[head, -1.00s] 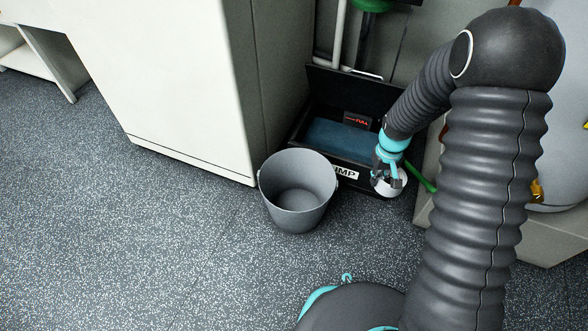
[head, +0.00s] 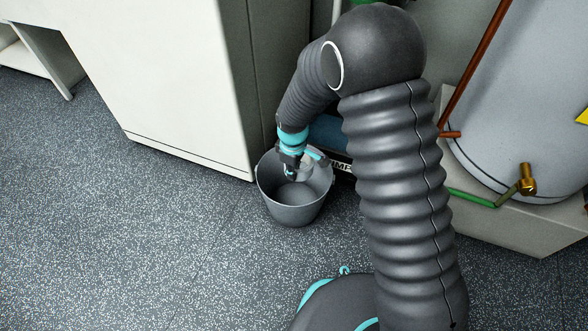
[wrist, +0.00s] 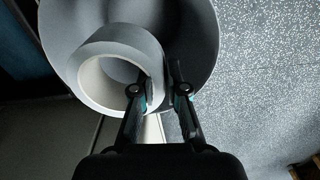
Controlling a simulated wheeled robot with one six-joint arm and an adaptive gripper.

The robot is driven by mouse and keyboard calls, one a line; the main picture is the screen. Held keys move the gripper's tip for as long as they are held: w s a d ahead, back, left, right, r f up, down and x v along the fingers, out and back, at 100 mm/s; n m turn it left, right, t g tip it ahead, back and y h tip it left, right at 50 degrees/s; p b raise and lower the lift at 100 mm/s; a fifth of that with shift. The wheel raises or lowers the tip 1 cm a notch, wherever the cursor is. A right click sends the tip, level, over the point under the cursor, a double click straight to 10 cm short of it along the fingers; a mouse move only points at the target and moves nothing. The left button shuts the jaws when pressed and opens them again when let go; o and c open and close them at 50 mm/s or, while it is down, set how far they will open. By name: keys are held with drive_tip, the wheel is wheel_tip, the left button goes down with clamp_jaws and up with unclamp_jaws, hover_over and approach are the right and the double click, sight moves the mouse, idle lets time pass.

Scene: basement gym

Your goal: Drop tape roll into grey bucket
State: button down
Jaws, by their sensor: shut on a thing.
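The grey bucket (head: 296,212) stands upright on the speckled floor, beside the white cabinet. My gripper (head: 291,173) is over the bucket's opening in the head view. In the wrist view my gripper (wrist: 163,92) is shut on the wall of the tape roll (wrist: 112,50), a pale grey ring with a white inner face. One finger is inside the ring's hole and the other is outside it. The bucket's inside (wrist: 195,30) shows behind the roll. In the head view the roll (head: 305,172) is partly hidden by the gripper.
A white cabinet (head: 170,90) stands close on the bucket's left. A black sump box (head: 341,165) is just behind it, mostly hidden by my arm. A grey tank (head: 530,90) with pipes stands at right. Floor in front is clear.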

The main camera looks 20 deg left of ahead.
drive_tip(key=shift+f+b, duration=1.2)
drive_tip(key=shift+f, duration=1)
drive_tip(key=c, duration=1.1)
unclamp_jaws()
drive_tip(key=shift+r, duration=0.1)
wheel_tip(320, 180, up, 12)
drive_tip(key=shift+f, duration=0.1)
